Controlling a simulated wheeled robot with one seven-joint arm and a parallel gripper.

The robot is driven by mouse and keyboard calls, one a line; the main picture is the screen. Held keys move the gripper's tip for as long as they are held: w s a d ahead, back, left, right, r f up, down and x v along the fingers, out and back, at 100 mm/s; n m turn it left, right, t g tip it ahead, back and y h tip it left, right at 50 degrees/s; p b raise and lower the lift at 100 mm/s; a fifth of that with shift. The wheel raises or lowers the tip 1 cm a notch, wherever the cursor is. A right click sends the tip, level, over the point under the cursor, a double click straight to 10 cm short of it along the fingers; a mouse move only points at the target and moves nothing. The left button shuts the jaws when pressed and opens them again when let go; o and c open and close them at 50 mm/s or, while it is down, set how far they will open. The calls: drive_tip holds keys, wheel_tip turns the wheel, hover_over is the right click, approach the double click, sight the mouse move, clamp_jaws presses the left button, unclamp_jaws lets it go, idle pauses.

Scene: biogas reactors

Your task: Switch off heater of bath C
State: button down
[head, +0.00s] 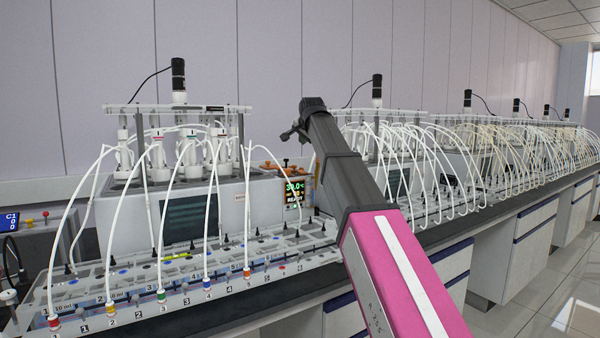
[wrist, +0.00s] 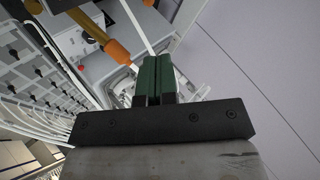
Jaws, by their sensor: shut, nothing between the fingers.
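A water bath (head: 150,215) with a grey body stands at the left of the head view. Its control panel (head: 294,191) has a lit display with green and yellow digits and text reading like "READY". A heater switch cannot be made out, and no letter clearly names this bath. My gripper (head: 287,134) is up behind the panel's top, near orange-brown fittings (head: 270,167). In the wrist view my gripper (wrist: 156,62) shows two green fingers shut together and empty. An orange-tipped rod (wrist: 117,50) lies just left of the fingers, apparently apart from them.
A rack (head: 180,280) with numbered, coloured tube ends and arching white tubes fills the bench front. A small unit (head: 12,222) marked C1 is at far left. More baths with tubes (head: 480,150) continue right. A wall (head: 200,60) stands behind. The right aisle floor (head: 540,290) is clear.

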sight(302, 171)
drive_tip(key=shift+w+a+f, duration=0.1)
drive_tip(key=shift+w+f, duration=0.05)
drive_tip(key=shift+f, duration=1.25)
drive_tip(key=shift+w+a+f, duration=0.1)
drive_tip(key=shift+f, duration=1.35)
drive_tip(key=shift+w+a+f, duration=0.1)
drive_tip(key=shift+w+f, duration=0.05)
drive_tip(key=shift+f, duration=1.25)
drive_tip(key=shift+f, duration=0.4)
drive_tip(key=shift+f, duration=0.3)
drive_tip(key=shift+r, duration=0.1)
drive_tip(key=shift+r, duration=0.65)
drive_tip(key=shift+s+d+r, duration=0.1)
drive_tip(key=shift+r, duration=1.1)
drive_tip(key=shift+s+d+r, duration=0.1)
drive_tip(key=shift+r, duration=1.2)
